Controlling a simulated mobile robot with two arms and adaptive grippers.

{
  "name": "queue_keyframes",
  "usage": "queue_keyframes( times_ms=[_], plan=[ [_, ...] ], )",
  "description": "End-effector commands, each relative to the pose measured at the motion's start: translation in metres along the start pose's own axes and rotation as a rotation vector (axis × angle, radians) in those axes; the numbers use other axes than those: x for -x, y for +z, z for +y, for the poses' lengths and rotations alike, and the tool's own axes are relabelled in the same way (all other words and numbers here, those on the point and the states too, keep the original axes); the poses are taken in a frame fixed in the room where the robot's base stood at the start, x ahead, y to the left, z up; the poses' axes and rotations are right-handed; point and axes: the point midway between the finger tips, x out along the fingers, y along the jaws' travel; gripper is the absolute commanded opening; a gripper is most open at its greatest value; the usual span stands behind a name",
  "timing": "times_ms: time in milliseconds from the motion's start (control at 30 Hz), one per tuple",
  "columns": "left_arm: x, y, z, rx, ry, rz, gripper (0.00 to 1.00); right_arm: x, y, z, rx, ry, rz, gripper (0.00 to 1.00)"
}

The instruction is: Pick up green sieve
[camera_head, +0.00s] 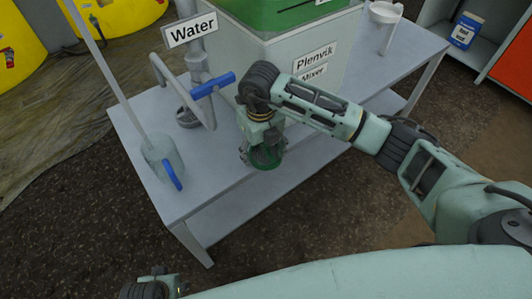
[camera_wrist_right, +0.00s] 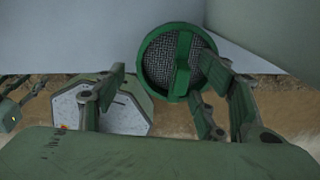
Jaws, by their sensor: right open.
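The green sieve (camera_head: 265,158) is at the front edge of the grey table, in front of the mixer. In the right wrist view the sieve (camera_wrist_right: 165,62) shows a green rim, grey mesh and a raised green bar across its middle. My right gripper (camera_head: 262,145) points down over the sieve and partly covers it in the head view. In the right wrist view its fingers are spread apart, and the sieve shows between and beyond them. I cannot tell whether they touch it. Only a part of my left arm shows at the bottom left of the head view; its fingers are out of sight.
The mixer (camera_head: 300,72), labelled Plenvik, stands behind my right arm. A water pipe with a blue-handled valve (camera_head: 212,86) is left of the gripper. A clear jug (camera_head: 161,160) with a blue handle stands at the table's left. A white cup (camera_head: 385,13) is at the back right.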

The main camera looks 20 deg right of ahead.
Motion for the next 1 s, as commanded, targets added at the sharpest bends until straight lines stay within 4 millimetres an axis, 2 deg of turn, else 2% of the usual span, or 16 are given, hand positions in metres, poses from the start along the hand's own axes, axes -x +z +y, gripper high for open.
queue_keyframes(
  times_ms=[100, 833, 1000],
  plan=[
    [0.0000, 0.0002, -0.0002, 0.000, 0.000, 0.000, 0.40, 0.0003, 0.0000, 0.0001, 0.000, 0.000, 0.000, 0.64],
    [-0.0003, 0.0000, 0.0003, -0.001, 0.000, 0.000, 0.40, -0.0004, -0.0006, 0.0002, 0.000, 0.000, 0.002, 0.01],
    [-0.0003, 0.0001, 0.0002, 0.000, 0.000, 0.000, 0.40, -0.0002, -0.0005, 0.0002, 0.000, 0.000, 0.002, 0.00]
  ],
)
